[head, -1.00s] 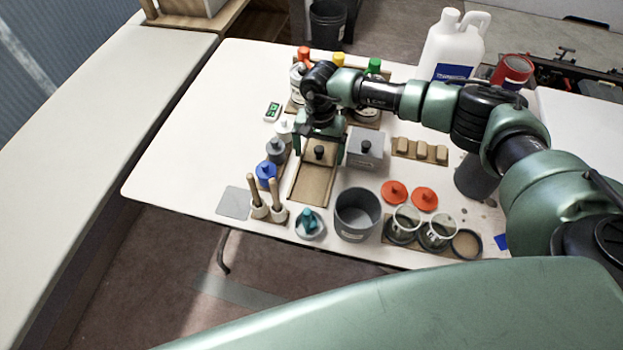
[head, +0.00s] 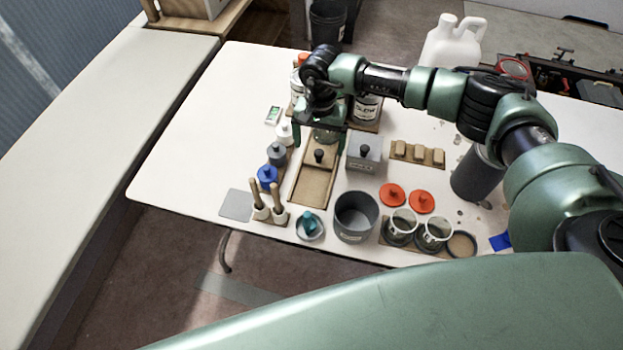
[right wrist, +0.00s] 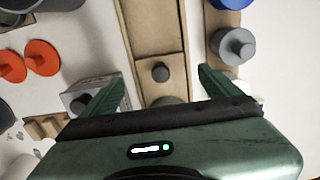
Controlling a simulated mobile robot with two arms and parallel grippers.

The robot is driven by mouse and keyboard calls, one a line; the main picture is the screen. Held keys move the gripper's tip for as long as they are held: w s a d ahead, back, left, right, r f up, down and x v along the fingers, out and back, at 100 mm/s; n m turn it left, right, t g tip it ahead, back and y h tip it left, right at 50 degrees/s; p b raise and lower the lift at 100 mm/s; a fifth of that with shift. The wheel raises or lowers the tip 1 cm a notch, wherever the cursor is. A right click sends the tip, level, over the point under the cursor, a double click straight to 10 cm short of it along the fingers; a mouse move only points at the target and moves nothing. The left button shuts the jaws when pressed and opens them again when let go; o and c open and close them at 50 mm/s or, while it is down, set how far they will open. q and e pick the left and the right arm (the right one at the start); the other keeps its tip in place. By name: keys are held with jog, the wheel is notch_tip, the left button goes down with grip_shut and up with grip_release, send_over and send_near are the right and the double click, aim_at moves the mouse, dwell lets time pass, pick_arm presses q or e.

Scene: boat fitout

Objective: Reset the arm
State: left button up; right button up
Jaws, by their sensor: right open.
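My right gripper (head: 320,136) is open and empty. It hangs over the far end of a long wooden tray (head: 311,187) with a sliding-lid look and a dark knob (head: 319,156). In the right wrist view the gripper's two green fingers (right wrist: 160,88) stand apart on either side of the tray, with the dark knob (right wrist: 160,72) between and beyond them, not touched. My right arm stretches across the table from the right. My left gripper is not in view.
A grey box (head: 364,152) with a knob stands right of the tray. Grey, blue and white knobbed pieces stand left of it. A grey pot (head: 356,216), orange lids (head: 392,194) and glass jars are nearer. Bottles stand behind the gripper. The table's left part is clear.

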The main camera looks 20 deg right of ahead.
jog(key=shift+r, duration=0.75)
